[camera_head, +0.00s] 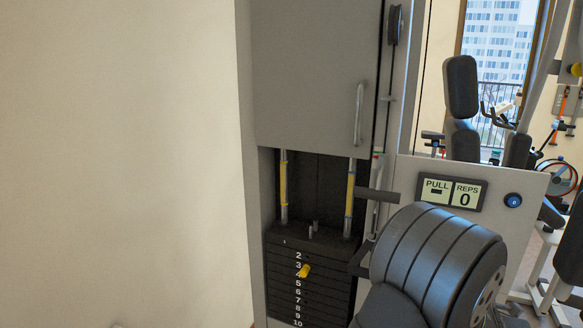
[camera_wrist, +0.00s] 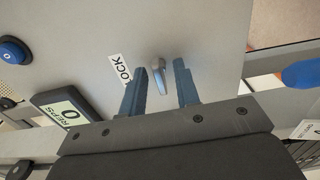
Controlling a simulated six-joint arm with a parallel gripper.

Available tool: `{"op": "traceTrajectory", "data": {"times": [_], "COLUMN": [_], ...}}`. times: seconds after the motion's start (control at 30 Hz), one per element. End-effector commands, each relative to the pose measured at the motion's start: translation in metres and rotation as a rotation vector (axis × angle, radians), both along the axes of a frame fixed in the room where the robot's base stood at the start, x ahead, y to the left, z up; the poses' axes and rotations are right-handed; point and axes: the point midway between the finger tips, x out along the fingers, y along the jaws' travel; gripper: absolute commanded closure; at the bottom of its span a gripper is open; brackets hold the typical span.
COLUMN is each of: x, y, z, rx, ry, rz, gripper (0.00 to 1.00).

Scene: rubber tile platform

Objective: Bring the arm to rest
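My gripper (camera_wrist: 172,78) shows in the wrist view, with two dark blue-grey fingers spread apart and nothing held. It faces a grey panel (camera_wrist: 205,35). A small silver lever (camera_wrist: 157,65) on the panel shows between the fingers, with gaps to both. I cannot tell how close the fingertips are to it in depth. A white label reading LOCK (camera_wrist: 120,70) lies just left of the fingers. In the head view, large dark rounded segments at the lower right cover the panel's lower part, and the fingers cannot be made out clearly.
A weight stack (camera_head: 290,285) with a yellow pin (camera_head: 303,271) stands in a grey cabinet (camera_head: 310,75). A beige wall (camera_head: 120,160) fills the left. Exercise equipment stands behind at right.

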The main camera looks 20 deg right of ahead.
Motion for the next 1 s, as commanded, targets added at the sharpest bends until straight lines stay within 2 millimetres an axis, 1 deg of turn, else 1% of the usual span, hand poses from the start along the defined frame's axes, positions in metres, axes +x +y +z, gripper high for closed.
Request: {"op": "traceTrajectory", "data": {"times": [0.03,0.13,1.0], "x": [0.0085,0.0048,0.0043], "y": [-0.0069,-0.0048,-0.0045], "z": [-0.0006,0.0001,0.0003], "rx": [-0.001,0.064,0.568], "ry": [-0.001,-0.064,-0.568], "rz": [0.002,0.0,0.0], "gripper": [0.71,0.71,0.71]}}
